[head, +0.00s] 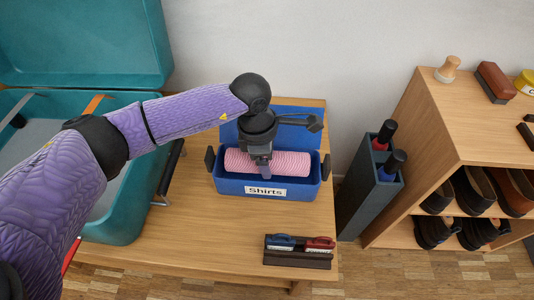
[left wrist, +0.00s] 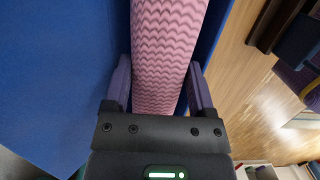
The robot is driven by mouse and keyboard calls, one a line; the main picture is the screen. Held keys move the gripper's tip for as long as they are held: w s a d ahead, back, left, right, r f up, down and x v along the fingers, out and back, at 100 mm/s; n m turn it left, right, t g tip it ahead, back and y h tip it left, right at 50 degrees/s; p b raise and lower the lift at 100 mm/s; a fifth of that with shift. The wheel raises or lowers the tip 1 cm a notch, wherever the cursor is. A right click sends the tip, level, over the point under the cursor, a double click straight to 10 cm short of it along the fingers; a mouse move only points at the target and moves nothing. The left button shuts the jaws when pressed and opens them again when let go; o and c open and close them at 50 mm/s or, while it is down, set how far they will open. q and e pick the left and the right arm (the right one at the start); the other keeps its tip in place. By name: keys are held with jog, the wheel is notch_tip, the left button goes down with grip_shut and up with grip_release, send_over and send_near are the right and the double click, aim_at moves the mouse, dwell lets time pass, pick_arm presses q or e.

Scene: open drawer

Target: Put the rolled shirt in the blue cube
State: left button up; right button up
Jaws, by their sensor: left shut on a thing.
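The rolled shirt is a pink roll with a wavy pattern (head: 288,163). It lies lengthwise inside the blue box labelled "Shirts" (head: 230,187), which stands on the wooden table with its lid open behind. My left gripper (head: 264,170) reaches down into the box and is shut on the middle of the roll. In the left wrist view the roll (left wrist: 168,50) runs between the two fingers (left wrist: 160,90). Whether the roll touches the box floor is hidden by the front wall. My right gripper is not in view.
A teal suitcase (head: 125,215) stands open at the left. A small dark holder (head: 285,258) with a blue and a red item sits at the table's front right. A dark umbrella-like stand (head: 365,200) and a wooden shoe shelf (head: 440,130) stand at the right. Bare table (head: 200,225) lies before the box.

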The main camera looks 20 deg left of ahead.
pick_arm(q)
jog(key=o, duration=1)
jog(key=shift+c, duration=0.2)
jog(key=shift+o, duration=0.8)
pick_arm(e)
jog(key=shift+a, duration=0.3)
pick_arm(q)
jog(key=shift+r, duration=0.1)
notch_tip(320, 180, up, 13)
jog(key=a+p, duration=0.1)
jog(key=p, duration=0.6)
jog(key=shift+s+a+p, duration=0.25)
jog(key=shift+a+p, duration=0.1)
jog(key=shift+p, duration=0.05)
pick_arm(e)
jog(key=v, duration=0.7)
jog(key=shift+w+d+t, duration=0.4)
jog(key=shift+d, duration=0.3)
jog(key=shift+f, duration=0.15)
